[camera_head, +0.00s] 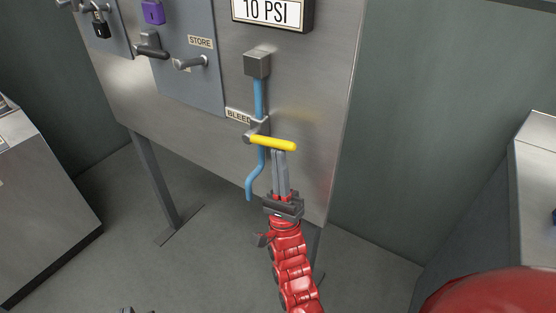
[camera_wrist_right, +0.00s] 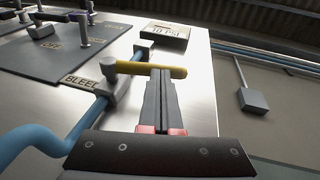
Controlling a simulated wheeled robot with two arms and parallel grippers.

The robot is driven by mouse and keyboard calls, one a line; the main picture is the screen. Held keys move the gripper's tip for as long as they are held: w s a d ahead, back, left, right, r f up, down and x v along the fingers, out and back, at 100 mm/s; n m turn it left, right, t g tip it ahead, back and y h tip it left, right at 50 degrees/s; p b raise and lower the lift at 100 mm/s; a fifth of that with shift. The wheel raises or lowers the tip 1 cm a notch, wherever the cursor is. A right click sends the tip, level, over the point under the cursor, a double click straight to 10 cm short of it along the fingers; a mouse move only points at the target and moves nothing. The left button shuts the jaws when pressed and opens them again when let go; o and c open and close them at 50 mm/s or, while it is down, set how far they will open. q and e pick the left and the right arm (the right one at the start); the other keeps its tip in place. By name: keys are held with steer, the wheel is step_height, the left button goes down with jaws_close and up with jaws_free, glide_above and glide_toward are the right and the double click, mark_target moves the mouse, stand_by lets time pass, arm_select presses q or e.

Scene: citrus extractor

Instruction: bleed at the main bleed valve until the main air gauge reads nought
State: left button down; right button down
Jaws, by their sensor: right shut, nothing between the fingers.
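The main bleed valve's yellow lever (camera_head: 271,143) sticks out to the right from its grey body beside the BLEED label (camera_head: 239,115). It also shows in the right wrist view (camera_wrist_right: 150,69), lying across the tips of my fingers. A blue pipe (camera_head: 259,98) runs down through the valve and ends in a bent open tail. The main air gauge (camera_head: 271,12) above reads 10 PSI. My right gripper (camera_head: 278,154) is shut and empty, with its fingertips at the lever's underside; I cannot tell if they touch it. My left gripper is not clearly in view.
Steel cabinets stand at far left (camera_head: 45,190) and far right (camera_head: 535,180). The floor below the panel is open.

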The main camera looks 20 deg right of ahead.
mark_target(280, 143)
step_height(280, 143, up, 5)
steer(key=n+g+y+p, duration=0.2)
steer(key=n+y, duration=0.1)
steer(key=y, duration=0.1)
steer(key=n+g+y+p, duration=0.2)
steer(key=n+y+p, duration=0.1)
steer(key=y, duration=0.1)
steer(key=n+g+y+p, duration=0.2)
steer(key=n+y+p, duration=0.1)
steer(key=n, duration=0.1)
steer(key=shift+s+g+y, duration=0.15)
steer(key=shift+g+y, duration=0.15)
steer(key=shift+y, duration=0.1)
steer(key=g+p, duration=0.1)
steer(key=p, duration=0.2)
steer(key=r+n+g+p, duration=0.1)
steer(key=p, duration=0.2)
steer(key=r+n+g+p, duration=0.1)
steer(key=g+p, duration=0.1)
steer(key=p, duration=0.1)
steer(key=shift+w+a+r, duration=0.1)
steer(key=shift+w+a, duration=0.1)
steer(key=shift+w, duration=0.2)
steer(key=shift+w+n+g+p, duration=0.1)
steer(key=shift+n+g+p, duration=0.3)
steer(key=shift+p, duration=0.5)
steer(key=shift+f, duration=0.25)
